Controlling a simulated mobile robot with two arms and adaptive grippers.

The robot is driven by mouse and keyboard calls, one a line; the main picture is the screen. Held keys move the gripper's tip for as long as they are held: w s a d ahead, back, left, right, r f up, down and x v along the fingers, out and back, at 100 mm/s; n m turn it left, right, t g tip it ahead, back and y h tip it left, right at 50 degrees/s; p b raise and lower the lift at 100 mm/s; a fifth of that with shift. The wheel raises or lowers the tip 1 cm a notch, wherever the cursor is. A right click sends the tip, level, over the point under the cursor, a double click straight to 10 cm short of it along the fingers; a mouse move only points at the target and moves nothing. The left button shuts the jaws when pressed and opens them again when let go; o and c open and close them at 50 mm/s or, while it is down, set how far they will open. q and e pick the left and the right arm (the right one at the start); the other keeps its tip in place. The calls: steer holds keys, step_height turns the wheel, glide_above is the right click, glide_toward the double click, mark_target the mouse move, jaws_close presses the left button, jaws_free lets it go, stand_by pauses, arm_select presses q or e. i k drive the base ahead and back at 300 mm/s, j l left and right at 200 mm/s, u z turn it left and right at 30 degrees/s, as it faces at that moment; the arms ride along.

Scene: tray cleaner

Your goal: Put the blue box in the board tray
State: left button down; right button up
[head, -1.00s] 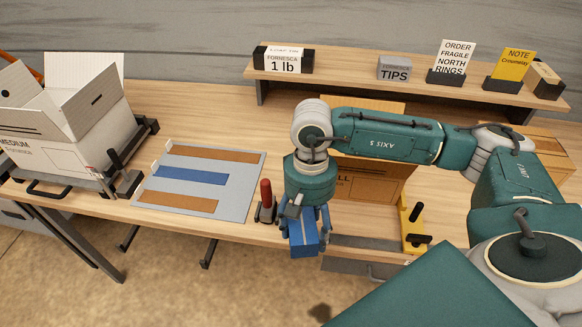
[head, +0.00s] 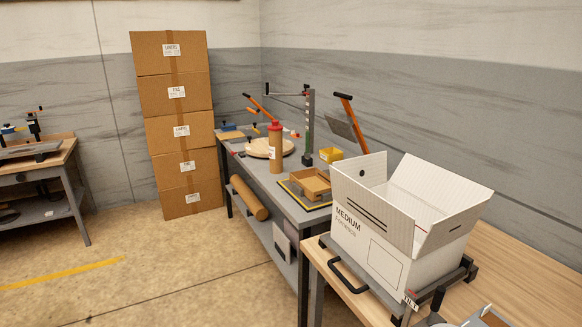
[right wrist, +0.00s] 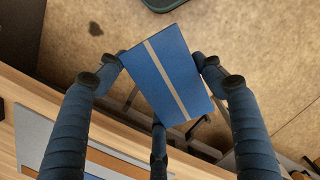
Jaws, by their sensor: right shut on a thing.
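The blue box (right wrist: 168,78), with a pale stripe along it, shows in the right wrist view. My right gripper (right wrist: 165,88) is shut on it, its fingers around the box's sides, with the floor below. In the head view the box and right gripper are out of frame. A shallow open brown tray (head: 315,183) sits on a dark yellow-edged base on the grey bench. It looks like the board tray, though no label is readable. Its inside is partly hidden by its walls. My left gripper is not in view.
A white MEDIUM carton (head: 375,255) with raised flaps stands on the wooden table (head: 525,275). A red-capped bottle (head: 275,150), a round board and a yellow bin (head: 331,155) crowd the grey bench (head: 275,198). Stacked cartons (head: 180,130) stand behind. Floor is open at left.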

mark_target(310, 184)
steer(key=i+j+u, duration=0.35)
steer(key=i, duration=0.2)
steer(key=i+j+u, duration=0.3)
steer(key=i, duration=0.3)
steer(key=i+u, duration=0.35)
steer(key=i, duration=0.2)
